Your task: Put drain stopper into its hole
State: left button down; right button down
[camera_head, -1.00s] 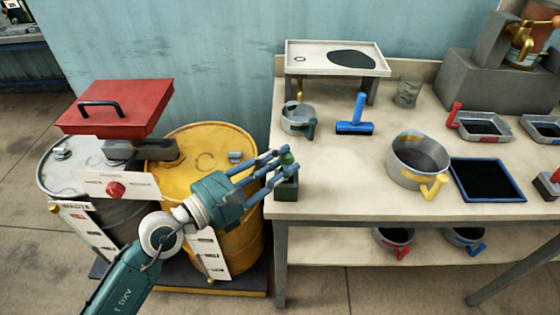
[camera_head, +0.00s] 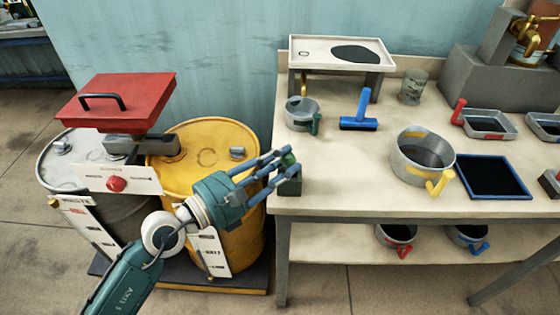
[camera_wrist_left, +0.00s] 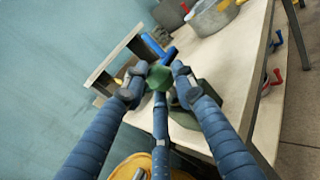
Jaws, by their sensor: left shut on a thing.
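My left gripper (camera_head: 281,163) is at the left front corner of the workbench. It is shut on a small green stopper (camera_head: 288,159), which also shows between the fingers in the left wrist view (camera_wrist_left: 158,77). A dark green block (camera_head: 291,184) is just below the stopper at the bench edge; I cannot tell whether they touch. A raised white tray (camera_head: 312,62) stands at the back left of the bench. It has a small ringed hole (camera_head: 304,53) at its left and a dark puddle at its right. My right gripper is not in view.
On the bench (camera_head: 340,180) are a small pot (camera_head: 301,112), a blue squeegee (camera_head: 361,122), a glass (camera_head: 412,88) and a large pot with a yellow handle (camera_head: 421,165). Yellow (camera_head: 205,152) and grey (camera_head: 75,165) drums stand at the left. The bench's front left is mostly clear.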

pick_arm(q)
jog(key=shift+f, duration=0.2)
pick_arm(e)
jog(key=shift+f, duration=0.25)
pick_arm(q)
jog(key=c, duration=1.3)
grip_release()
jog(key=shift+s+a+f, duration=0.1)
jog(key=shift+s+a, duration=0.15)
jog(key=shift+a, duration=0.15)
jog(key=v, duration=0.8)
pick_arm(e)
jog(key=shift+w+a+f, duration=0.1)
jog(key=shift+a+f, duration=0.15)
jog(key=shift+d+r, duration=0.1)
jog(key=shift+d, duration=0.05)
